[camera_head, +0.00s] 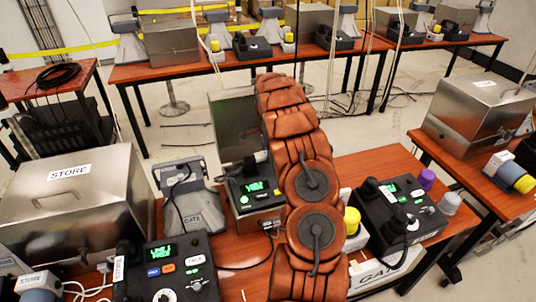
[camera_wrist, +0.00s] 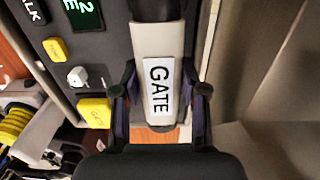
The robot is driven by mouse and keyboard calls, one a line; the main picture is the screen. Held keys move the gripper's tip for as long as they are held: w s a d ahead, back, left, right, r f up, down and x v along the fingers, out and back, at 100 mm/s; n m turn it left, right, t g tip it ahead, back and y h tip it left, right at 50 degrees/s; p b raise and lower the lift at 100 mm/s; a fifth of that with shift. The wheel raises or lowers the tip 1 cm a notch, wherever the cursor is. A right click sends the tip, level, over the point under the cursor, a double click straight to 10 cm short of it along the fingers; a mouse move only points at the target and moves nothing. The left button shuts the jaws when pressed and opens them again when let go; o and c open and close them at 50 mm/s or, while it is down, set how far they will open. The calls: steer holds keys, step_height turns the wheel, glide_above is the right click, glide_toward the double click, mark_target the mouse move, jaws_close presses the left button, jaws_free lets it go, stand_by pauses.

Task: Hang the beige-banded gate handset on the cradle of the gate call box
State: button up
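The beige-banded handset (camera_wrist: 158,50), with a white GATE label, runs upright through the middle of the wrist view; its upper end is black. My gripper (camera_wrist: 160,92) has a finger against each side of the beige part and appears shut on it. The call box (camera_wrist: 85,60) is beside the handset on the left, with a green display and a yellow GATE tag (camera_wrist: 95,112). In the head view, the call box (camera_head: 255,190) stands left of my arm, which hides my gripper and most of the handset there. The cradle contact cannot be made out.
A grey GATE-marked stand (camera_head: 187,190) is left of the call box. A metal STORE box (camera_head: 75,205) and another phone unit (camera_head: 170,270) stand further left. A dark phone unit (camera_head: 400,210) is on the right. A metal box (camera_head: 235,120) rises behind the call box.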

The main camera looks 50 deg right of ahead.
steer(key=shift+o, duration=1.3)
step_height(320, 180, up, 12)
steer(key=b, duration=0.4)
steer(key=shift+r, duration=0.15)
steer(key=s+a+r+n, duration=0.3)
steer(key=a+n, duration=0.1)
steer(key=a, duration=0.6)
steer(key=s+a+r+n+g, duration=0.1)
steer(key=s+a+r+n, duration=0.25)
steer(key=a, duration=0.55)
steer(key=s+a+r+n, duration=0.2)
steer(key=s+a+n, duration=0.15)
steer(key=a, duration=0.65)
steer(key=s+a+f+n, duration=0.2)
steer(key=s+a+n, duration=0.4)
steer(key=s, duration=0.6)
steer(key=s+a+f+n, duration=0.3)
steer(key=s+a+n, duration=0.3)
steer(key=s+a, duration=0.4)
steer(key=s, duration=0.2)
steer(key=shift+s+n+g, duration=0.35)
steer(key=shift+n+g, duration=0.05)
